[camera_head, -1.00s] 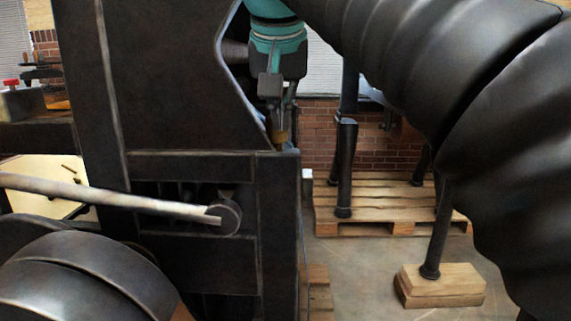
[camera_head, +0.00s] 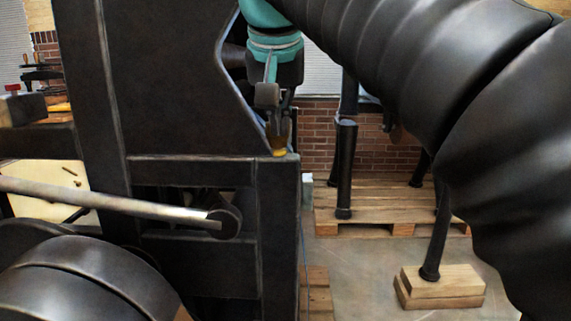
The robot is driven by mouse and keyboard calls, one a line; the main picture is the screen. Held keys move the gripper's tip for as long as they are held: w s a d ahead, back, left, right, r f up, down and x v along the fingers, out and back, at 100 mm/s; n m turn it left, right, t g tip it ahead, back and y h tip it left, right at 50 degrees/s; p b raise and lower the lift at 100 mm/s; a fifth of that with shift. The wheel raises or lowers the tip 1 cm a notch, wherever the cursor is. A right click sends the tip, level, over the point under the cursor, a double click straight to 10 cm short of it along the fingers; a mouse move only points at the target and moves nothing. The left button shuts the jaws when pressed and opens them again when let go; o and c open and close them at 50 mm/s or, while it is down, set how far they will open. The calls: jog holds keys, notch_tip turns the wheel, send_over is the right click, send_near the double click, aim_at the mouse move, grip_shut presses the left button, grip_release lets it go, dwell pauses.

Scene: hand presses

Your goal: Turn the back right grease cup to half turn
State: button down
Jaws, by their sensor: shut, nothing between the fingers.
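A small brass-coloured grease cup (camera_head: 279,146) stands on the top of the press frame (camera_head: 278,190), at its right corner beside the sloping dark plate. My gripper (camera_head: 276,125) reaches down from the teal wrist, directly above the cup. Its fingers are shut with nothing between them, and the tips are at or just over the cup's top. I cannot tell whether they touch it. The cup's far side and any mark of its turn are hidden or too small to see. No other grease cup shows clearly.
A wooden pallet (camera_head: 385,205) and wood blocks (camera_head: 440,285) lie on the floor behind. A pale lever (camera_head: 110,200) crosses the left. The sloping plate (camera_head: 170,80) stands close left of my gripper.

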jog(key=shift+a+p, duration=0.45)
jog(key=shift+p, duration=0.35)
jog(key=shift+s, duration=0.1)
notch_tip(320, 180, up, 6)
jog(key=p, duration=0.1)
jog(key=shift+s, duration=0.3)
dwell(0.4)
jog(key=s+d+f, duration=0.4)
jog(key=d+f, duration=0.7)
jog(key=f, duration=0.3)
jog(key=s+d+f, duration=0.3)
jog(key=s+f, duration=0.3)
jog(key=f, duration=0.5)
jog(key=s+d+f, duration=0.3)
jog(key=s+f, duration=0.2)
jog(key=f, duration=0.6)
jog(key=shift+s+d, duration=0.35)
jog(key=shift+s, duration=0.05)
